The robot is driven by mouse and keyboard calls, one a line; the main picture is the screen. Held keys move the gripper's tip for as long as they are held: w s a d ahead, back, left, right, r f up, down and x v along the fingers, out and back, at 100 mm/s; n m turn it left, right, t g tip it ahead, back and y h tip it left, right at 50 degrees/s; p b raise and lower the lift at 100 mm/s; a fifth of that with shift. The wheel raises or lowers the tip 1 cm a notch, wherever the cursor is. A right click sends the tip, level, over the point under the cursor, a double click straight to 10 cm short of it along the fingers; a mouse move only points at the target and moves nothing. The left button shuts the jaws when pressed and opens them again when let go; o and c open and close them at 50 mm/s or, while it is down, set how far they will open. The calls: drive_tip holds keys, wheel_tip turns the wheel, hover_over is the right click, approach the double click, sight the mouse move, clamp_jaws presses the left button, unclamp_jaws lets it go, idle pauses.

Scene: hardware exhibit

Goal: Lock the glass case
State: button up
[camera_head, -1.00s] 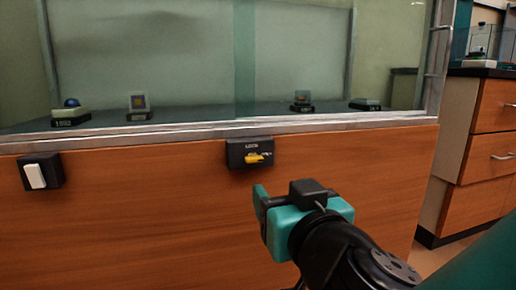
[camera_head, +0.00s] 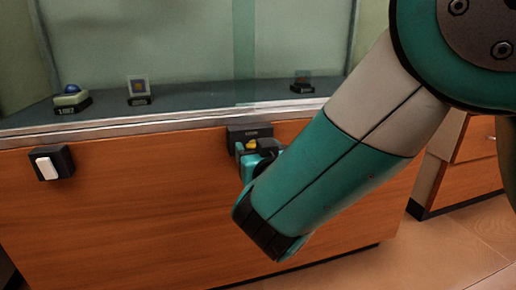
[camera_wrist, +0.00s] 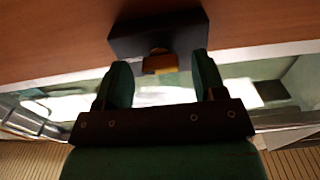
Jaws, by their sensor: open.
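The glass case (camera_head: 180,50) stands on a wooden cabinet base. A black lock box (camera_head: 248,132) with a yellow key (camera_head: 251,145) is mounted on the wood just below the metal rim. My gripper (camera_head: 252,158) is at the lock, and my arm hides part of it. In the wrist view, my gripper (camera_wrist: 163,72) is open, with one finger on each side of the yellow key (camera_wrist: 160,64). The key lies between or just in front of the fingertips; contact is not clear. The black lock box (camera_wrist: 158,32) is just beyond them.
A black plate with a white switch (camera_head: 48,165) is on the wood to the left. Several small exhibits stand inside the case behind the glass. A wooden drawer cabinet (camera_head: 470,165) is at the right. Open floor (camera_head: 450,235) shows at lower right.

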drive_tip(key=c, duration=0.9)
drive_tip(key=shift+n, duration=0.4)
drive_tip(key=shift+n+p, duration=2.85)
drive_tip(key=shift+n, duration=5.65)
